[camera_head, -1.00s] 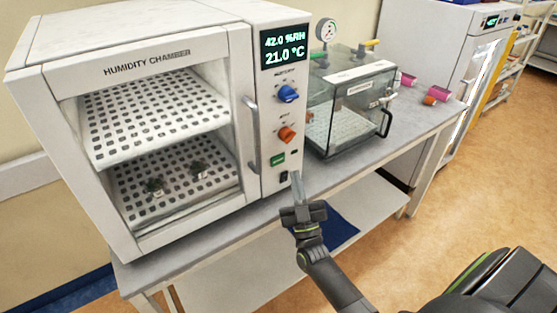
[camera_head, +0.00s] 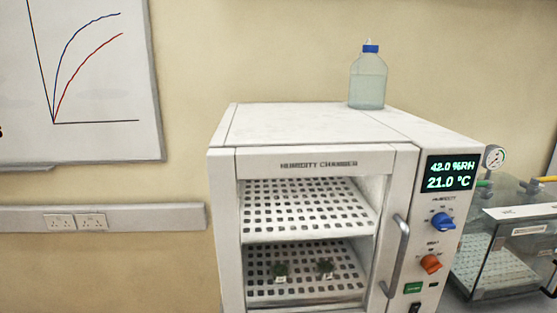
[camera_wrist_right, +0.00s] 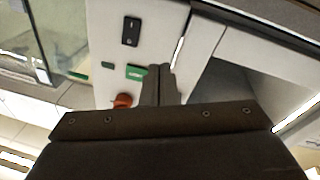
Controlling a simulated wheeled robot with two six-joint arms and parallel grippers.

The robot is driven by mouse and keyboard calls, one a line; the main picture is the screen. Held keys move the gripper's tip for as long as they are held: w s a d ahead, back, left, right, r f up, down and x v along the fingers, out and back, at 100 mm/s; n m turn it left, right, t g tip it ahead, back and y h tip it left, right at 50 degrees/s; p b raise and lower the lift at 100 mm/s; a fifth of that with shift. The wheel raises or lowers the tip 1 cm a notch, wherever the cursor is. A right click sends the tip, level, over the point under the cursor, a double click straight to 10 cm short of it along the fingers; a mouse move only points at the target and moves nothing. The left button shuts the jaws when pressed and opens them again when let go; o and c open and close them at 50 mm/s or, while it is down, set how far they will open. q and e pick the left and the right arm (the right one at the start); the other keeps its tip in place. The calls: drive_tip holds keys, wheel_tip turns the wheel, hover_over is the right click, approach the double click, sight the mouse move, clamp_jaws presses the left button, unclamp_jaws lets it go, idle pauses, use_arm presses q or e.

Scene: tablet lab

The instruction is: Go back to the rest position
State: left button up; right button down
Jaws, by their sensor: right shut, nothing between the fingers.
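My right gripper (camera_wrist_right: 160,85) shows in the right wrist view, with its fingers together and nothing held. It is in front of the humidity chamber's control panel, near the green switch (camera_wrist_right: 137,72) and the orange knob (camera_wrist_right: 122,101). Neither gripper shows in the head view now. The humidity chamber (camera_head: 225,230) stands in the head view with its door closed. Its display (camera_head: 450,173) reads 42.0 %RH and 21.0 °C. Two small dark items (camera_head: 280,270) rest on its lower shelf.
A clear bottle with a blue cap (camera_head: 367,82) stands on top of the chamber. A glass box (camera_head: 495,265) with a gauge (camera_head: 493,157) is close at the right. A whiteboard (camera_head: 95,90) and sockets (camera_head: 75,221) are on the left wall.

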drive_tip(key=s+f+m+g+h, duration=0.15)
drive_tip(key=s+f+g, duration=0.25)
drive_tip(key=s+g, duration=0.7)
drive_tip(key=s+f+m+g, duration=0.3)
drive_tip(key=s+g, duration=0.2)
drive_tip(key=s, duration=1.2)
wheel_tip(320, 180, down, 25)
drive_tip(key=d+g, duration=0.1)
drive_tip(key=d, duration=0.2)
drive_tip(key=s+a+f+g, duration=0.1)
drive_tip(key=s+a+f, duration=0.1)
drive_tip(key=s+f, duration=1.2)
drive_tip(key=shift+s+f+y, duration=0.35)
drive_tip(key=shift+f+y, duration=0.1)
drive_tip(key=shift+f, duration=0.5)
drive_tip(key=shift+n, duration=0.25)
